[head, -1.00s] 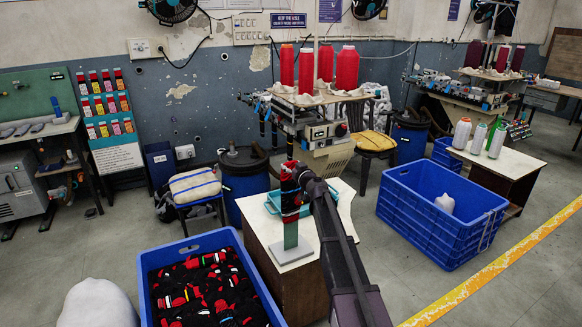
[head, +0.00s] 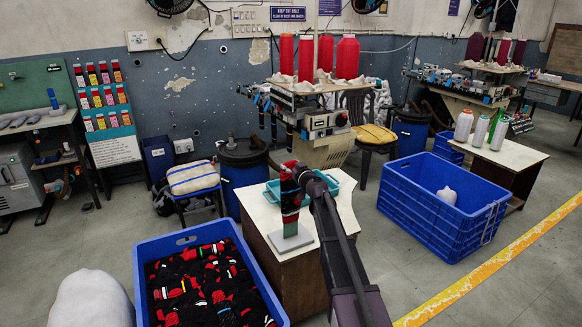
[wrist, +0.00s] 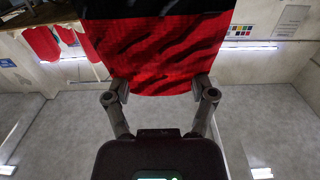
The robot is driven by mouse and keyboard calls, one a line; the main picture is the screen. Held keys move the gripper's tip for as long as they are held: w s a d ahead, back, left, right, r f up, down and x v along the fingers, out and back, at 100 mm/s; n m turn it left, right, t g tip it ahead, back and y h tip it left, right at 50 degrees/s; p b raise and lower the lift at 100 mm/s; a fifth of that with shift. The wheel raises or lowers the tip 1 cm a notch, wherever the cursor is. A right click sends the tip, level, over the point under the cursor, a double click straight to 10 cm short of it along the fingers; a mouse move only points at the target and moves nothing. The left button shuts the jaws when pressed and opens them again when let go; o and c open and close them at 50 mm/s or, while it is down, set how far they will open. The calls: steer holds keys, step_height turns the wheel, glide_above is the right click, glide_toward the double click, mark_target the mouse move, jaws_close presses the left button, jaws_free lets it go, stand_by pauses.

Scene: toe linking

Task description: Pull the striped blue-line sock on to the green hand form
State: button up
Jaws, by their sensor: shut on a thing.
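The red and black sock (head: 290,198) is on the upright green hand form on the white-topped table and covers most of it. Only a short green part of the form (head: 290,229) shows below the sock, above its flat base plate (head: 291,240). My gripper comes in from the right beside the sock in the head view. In the wrist view my gripper (wrist: 163,90) has one finger at each side of the red edge of the sock (wrist: 160,55), shut on it. A blue line on it is too small to make out.
A teal tray (head: 345,184) sits behind the form on the table (head: 326,222). A blue crate (head: 180,240) of dark socks stands at front left. A larger blue crate (head: 425,215) with a pale object stands right. Grey floor is open between table and right crate.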

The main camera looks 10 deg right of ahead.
mark_target(291, 180)
steer(key=shift+f+b, duration=1.55)
steer(key=shift+f, duration=0.4)
steer(key=o, duration=1.2)
steer(key=shift+s, duration=0.1)
steer(key=v, duration=0.6)
steer(key=shift+s, duration=0.35)
steer(key=shift+d, duration=0.1)
